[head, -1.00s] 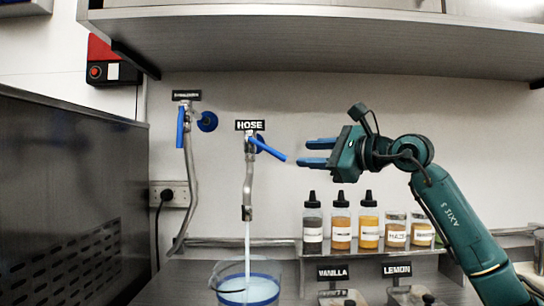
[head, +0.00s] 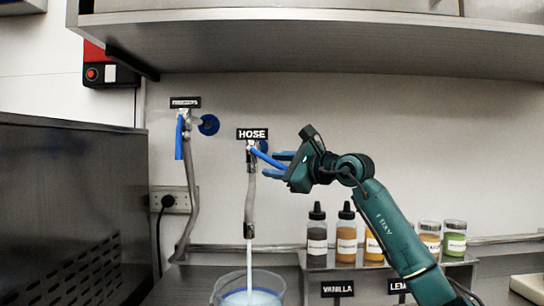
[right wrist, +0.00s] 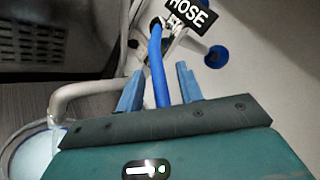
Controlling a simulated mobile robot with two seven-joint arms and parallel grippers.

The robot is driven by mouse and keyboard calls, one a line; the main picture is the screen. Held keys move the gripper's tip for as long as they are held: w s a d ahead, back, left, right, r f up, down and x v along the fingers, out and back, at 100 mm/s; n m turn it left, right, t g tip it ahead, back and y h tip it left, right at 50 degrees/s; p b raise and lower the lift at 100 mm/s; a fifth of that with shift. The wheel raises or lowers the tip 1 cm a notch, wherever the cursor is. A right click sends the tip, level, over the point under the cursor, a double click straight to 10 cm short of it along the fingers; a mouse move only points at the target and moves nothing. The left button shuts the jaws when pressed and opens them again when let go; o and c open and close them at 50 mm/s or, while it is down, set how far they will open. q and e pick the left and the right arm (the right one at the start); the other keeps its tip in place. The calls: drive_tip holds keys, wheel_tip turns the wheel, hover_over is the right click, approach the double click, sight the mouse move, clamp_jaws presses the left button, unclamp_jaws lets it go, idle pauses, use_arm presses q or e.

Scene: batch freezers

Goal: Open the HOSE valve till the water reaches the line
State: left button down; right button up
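The HOSE valve's blue lever (head: 266,158) points right and down from the pipe under the HOSE sign (head: 252,134). Water (head: 249,265) runs from its spout into a clear bucket (head: 219,291), whose lower part is out of frame. The line on the bucket cannot be made out now. My right gripper (head: 278,165) is at the lever's free end. In the right wrist view the blue lever (right wrist: 158,70) stands between the two open blue fingers (right wrist: 160,88), with gaps on both sides. My left gripper is not in view.
The FREEZERS valve (head: 181,135), with a blue lever, is to the left. Squeeze bottles (head: 317,240) and jars (head: 454,240) stand on a shelf behind my right arm. A steel shelf (head: 300,50) overhangs above, and a steel cabinet (head: 70,190) stands at left.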

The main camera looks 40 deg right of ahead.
drive_tip(key=shift+w+a, duration=0.15)
drive_tip(key=shift+w, duration=0.7)
drive_tip(key=shift+c, duration=0.2)
clamp_jaws()
